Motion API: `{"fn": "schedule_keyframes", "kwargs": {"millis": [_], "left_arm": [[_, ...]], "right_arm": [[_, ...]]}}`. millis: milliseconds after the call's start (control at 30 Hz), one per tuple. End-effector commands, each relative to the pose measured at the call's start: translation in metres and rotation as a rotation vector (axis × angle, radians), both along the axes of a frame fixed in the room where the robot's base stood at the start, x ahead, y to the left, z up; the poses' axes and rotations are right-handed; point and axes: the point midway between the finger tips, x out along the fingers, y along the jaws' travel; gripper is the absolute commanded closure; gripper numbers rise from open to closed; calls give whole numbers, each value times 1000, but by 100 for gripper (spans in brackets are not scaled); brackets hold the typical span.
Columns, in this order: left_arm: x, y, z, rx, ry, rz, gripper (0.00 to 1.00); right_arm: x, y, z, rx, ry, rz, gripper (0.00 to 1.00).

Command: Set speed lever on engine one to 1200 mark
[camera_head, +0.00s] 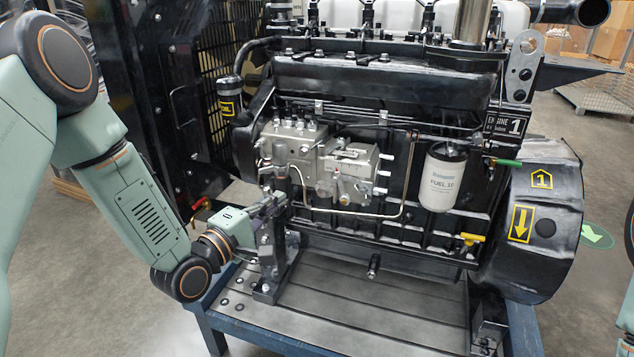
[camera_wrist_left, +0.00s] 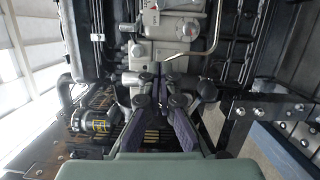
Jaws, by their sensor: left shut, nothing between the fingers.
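Engine one (camera_head: 390,80) is a black diesel engine on a stand, with an "ENGINE 1" plate (camera_head: 508,124) at its upper right. A silver-grey injection pump (camera_head: 345,165) is on its near side, and it shows at the top of the left wrist view (camera_wrist_left: 172,25). The speed lever and its 1200 mark are too small to make out for certain. My left gripper (camera_head: 281,199) is shut and empty, just below and left of the pump. In the left wrist view its fingers (camera_wrist_left: 160,74) meet just below the pump; I cannot tell whether they touch it. My right gripper is out of view.
A white fuel filter (camera_head: 443,180) hangs right of the pump. Valves with green (camera_head: 508,163), yellow (camera_head: 472,238) and red (camera_head: 202,203) handles stick out. A thin pipe (camera_head: 360,213) loops below the pump. The stand's metal tray (camera_head: 360,305) is mostly bare.

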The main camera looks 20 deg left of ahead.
Motion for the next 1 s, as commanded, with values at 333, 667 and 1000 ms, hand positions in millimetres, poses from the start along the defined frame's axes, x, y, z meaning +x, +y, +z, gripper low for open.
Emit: {"fn": "schedule_keyframes", "kwargs": {"millis": [333,667,1000], "left_arm": [[50,-15,-1,7,-2,-2,100],[93,-37,1,4,3,-2,100],[92,-62,4,2,2,2,100]], "right_arm": [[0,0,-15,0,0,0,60],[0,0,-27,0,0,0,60],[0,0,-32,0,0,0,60]]}}
